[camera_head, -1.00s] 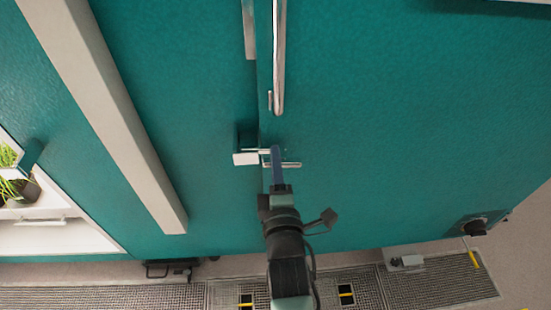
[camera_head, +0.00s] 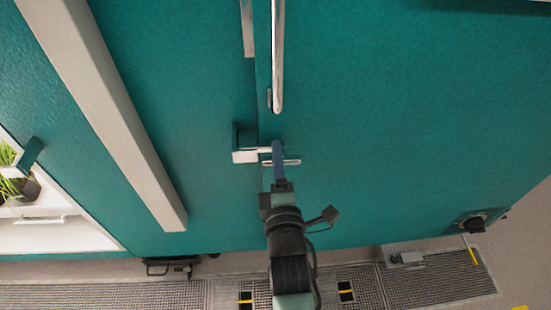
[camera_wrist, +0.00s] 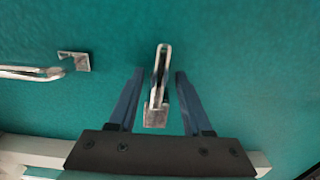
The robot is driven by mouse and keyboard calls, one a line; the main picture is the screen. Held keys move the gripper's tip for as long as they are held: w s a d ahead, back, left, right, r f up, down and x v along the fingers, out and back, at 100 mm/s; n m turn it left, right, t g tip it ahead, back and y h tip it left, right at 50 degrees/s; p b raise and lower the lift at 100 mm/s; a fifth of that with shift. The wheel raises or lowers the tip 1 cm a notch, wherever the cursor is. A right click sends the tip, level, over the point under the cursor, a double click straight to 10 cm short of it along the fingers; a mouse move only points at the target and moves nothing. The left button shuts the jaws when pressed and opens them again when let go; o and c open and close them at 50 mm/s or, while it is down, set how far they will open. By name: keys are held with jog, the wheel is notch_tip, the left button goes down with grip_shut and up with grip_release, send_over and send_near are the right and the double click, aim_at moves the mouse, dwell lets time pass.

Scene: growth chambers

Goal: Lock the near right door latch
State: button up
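The near right door latch is a small metal latch (camera_head: 245,156) at the seam of the teal doors. A metal bar reaches right from it, behind my gripper's fingers. My gripper (camera_head: 278,147) comes up from below, its blue fingers overlapping the bar. In the wrist view, my gripper (camera_wrist: 159,72) has its two fingers apart. The metal latch piece (camera_wrist: 158,115) stands between them, with a visible gap on each side. The fingers do not appear to touch it. Whether the latch is locked cannot be told.
A long vertical metal handle (camera_head: 278,60) runs above the latch on the right teal door (camera_head: 400,130). A pale post (camera_head: 105,115) stands at the left, with a plant shelf (camera_head: 40,232) beyond it. A dark knob (camera_head: 474,225) sits at lower right. Floor grating (camera_head: 440,287) lies below.

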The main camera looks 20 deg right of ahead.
jog(key=shift+a+r, duration=0.1)
jog(key=shift+a, duration=0.05)
jog(key=v, duration=1.3)
dwell(0.5)
